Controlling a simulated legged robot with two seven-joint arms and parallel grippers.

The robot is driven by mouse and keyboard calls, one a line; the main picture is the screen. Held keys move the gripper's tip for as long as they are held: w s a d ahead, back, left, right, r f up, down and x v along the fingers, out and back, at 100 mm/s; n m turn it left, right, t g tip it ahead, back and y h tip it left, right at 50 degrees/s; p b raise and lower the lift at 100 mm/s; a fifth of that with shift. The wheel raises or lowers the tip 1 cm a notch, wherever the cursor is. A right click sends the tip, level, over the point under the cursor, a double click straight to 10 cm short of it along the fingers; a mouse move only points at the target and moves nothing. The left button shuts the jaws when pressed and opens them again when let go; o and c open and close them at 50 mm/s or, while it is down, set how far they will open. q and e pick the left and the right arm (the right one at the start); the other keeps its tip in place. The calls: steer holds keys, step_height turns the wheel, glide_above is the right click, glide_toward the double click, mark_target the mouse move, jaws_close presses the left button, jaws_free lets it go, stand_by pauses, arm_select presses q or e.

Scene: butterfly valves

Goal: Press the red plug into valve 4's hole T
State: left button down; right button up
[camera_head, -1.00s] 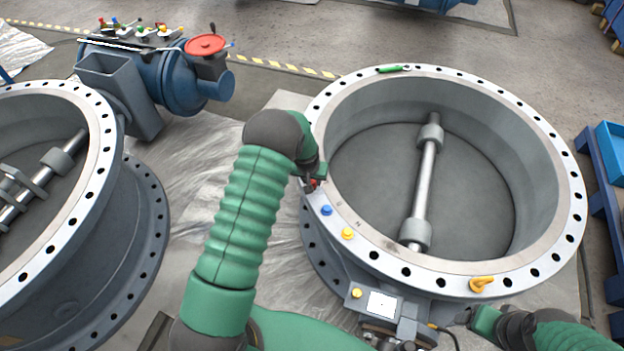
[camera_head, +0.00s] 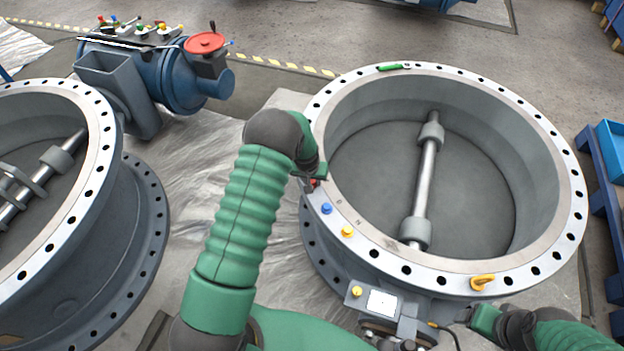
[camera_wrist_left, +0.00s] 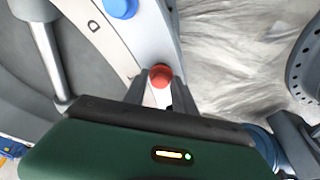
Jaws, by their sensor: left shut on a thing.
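The red plug (camera_wrist_left: 161,75) shows between my left gripper's two dark fingers in the left wrist view, over the pale flange ring (camera_wrist_left: 177,45). In the head view the plug is a small red patch (camera_head: 315,183) at the left rim of the right-hand valve (camera_head: 470,268). My left gripper (camera_head: 312,180) is shut on the plug, at that rim. The hole below the plug is hidden, and I cannot tell how deep the plug sits. The letter T is not readable. My right gripper (camera_head: 468,315) is low at the right, near the valve's front, its jaws unclear.
A blue plug (camera_head: 326,208) and a yellow plug (camera_head: 347,231) sit along the same rim; a letter D shows beside the blue one. A yellow eyebolt (camera_head: 482,281) and a green item (camera_head: 390,67) are on the ring. Another valve (camera_head: 95,190) stands left.

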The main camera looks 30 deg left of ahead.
arm_select(q)
steer(key=shift+f, duration=0.2)
steer(key=shift+f+b, duration=0.35)
steer(key=shift+f, duration=0.05)
steer(key=c, duration=0.9)
jaws_free()
steer(key=shift+s, duration=0.1)
steer(key=shift+o, duration=1.4)
steer(key=shift+r, duration=0.1)
step_height(320, 180, up, 2)
steer(key=shift+a+r+p, duration=0.1)
steer(key=shift+r+p, duration=0.1)
steer(key=shift+p, duration=0.9)
step_height(320, 180, up, 4)
steer(key=p, duration=0.2)
steer(key=shift+f+p, duration=0.25)
steer(key=shift+p, duration=0.05)
